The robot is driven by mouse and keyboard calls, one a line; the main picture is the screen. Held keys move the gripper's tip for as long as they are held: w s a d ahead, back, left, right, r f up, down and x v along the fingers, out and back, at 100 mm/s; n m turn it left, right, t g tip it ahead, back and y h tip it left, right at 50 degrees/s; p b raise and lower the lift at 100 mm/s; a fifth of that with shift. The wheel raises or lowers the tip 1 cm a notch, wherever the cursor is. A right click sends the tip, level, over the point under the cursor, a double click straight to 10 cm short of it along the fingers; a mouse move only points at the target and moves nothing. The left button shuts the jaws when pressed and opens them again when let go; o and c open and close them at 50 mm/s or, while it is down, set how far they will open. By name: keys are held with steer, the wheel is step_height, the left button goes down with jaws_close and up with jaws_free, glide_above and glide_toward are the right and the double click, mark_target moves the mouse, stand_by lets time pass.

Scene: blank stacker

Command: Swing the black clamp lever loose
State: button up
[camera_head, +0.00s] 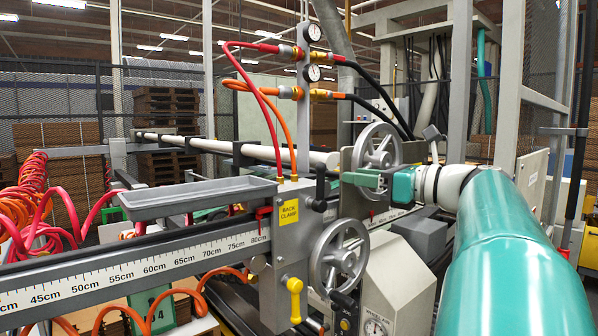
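The black clamp lever (320,186) stands upright on the right side of the grey clamp block, just right of the gauge post. A black knob shows at its lower end. My gripper (352,177), with green fingers on a teal body, reaches in from the right. Its fingertips are just right of the lever in the picture, with a small gap between. I see the fingers nearly side-on, so their opening is unclear. No object shows held in them.
A grey upper handwheel (377,150) stands behind my gripper and a lower handwheel (339,257) below it. A yellow-handled lever (294,297) hangs from the block with the yellow "BACK CLAMP" label (288,213). Red and orange hoses (262,105) rise beside the post. A ruled beam (120,273) runs left.

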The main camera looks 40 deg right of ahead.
mark_target(324, 172)
steer(key=x, duration=0.8)
steer(key=shift+w+a, duration=0.15)
steer(key=shift+w, duration=0.75)
steer(key=shift+s+a, duration=0.1)
jaws_close()
